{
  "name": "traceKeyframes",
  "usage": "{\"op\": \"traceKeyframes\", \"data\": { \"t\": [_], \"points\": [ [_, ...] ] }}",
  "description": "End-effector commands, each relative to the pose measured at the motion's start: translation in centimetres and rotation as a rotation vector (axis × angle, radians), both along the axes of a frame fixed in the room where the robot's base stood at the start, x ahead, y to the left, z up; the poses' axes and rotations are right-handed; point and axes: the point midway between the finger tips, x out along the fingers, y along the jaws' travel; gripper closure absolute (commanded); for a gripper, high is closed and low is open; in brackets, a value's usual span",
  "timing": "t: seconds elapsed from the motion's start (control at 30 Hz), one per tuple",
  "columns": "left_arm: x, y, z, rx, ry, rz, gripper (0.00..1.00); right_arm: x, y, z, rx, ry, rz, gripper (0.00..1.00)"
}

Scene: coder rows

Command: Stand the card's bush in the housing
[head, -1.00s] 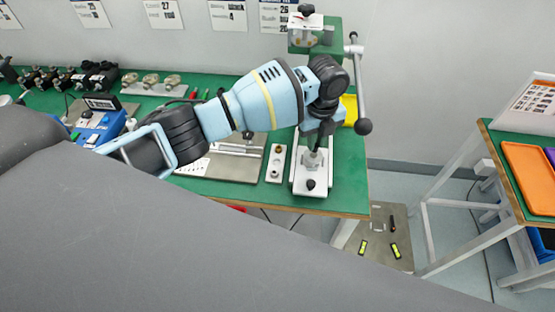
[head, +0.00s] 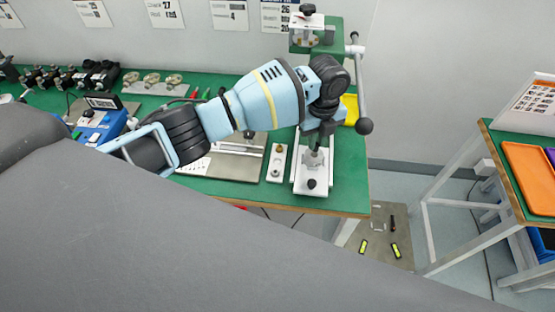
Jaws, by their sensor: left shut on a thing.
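My left gripper (head: 318,138) points down under the arbor press at the bench's right end. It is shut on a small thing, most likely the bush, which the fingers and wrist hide. Right below it a grey metal housing (head: 313,160) stands on the white base plate (head: 311,188) of the press. The fingertips are at or just above the housing's top; I cannot tell whether they touch. A white strip (head: 277,163) to the left holds small bushes, one of them brass-coloured. A white printed card (head: 194,167) lies partly behind my arm. My right gripper is not in view.
A yellow bin (head: 350,108) sits behind. The green bench (head: 345,190) is clear at its right edge. A second table with an orange tray (head: 528,170) stands right.

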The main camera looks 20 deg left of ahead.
Motion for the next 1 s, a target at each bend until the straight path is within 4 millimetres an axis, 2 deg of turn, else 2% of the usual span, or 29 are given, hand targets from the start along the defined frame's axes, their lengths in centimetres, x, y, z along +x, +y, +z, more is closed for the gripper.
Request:
{"op": "traceKeyframes", "data": {
  "t": [0.4,1.0],
  "points": [
    [0.0,0.0,-1.3,0.0,0.003,0.0,1.0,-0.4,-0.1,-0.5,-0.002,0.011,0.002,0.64],
    [0.0,0.0,-1.6,-0.001,0.001,0.0,1.0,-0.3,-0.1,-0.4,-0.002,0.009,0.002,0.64]
  ]
}}
